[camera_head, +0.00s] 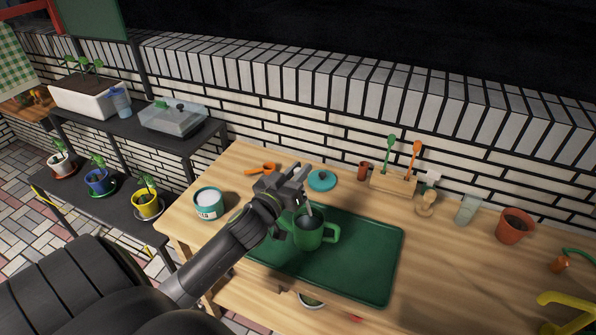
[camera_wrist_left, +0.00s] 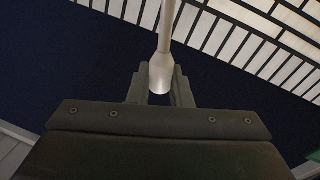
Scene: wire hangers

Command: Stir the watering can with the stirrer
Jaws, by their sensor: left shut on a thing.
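The green watering can (camera_head: 309,236) stands upright on a dark green tray (camera_head: 365,262), its handle to the right. My left gripper (camera_head: 304,180) is above the can, shut on the stirrer (camera_head: 309,208), a thin pale rod that points down toward the can's opening. The stirrer's lower end is hard to make out and seems to be at or inside the opening. In the left wrist view the white stirrer (camera_wrist_left: 161,70) stands between the two fingers of my left gripper (camera_wrist_left: 160,88). My right gripper is not in view.
A teal-and-white tin (camera_head: 208,204) is left of the tray. A teal lid (camera_head: 322,180) and a wooden rack (camera_head: 392,184) with green and orange tools are behind. A terracotta pot (camera_head: 514,226) is at right. Bare wood lies right of the tray.

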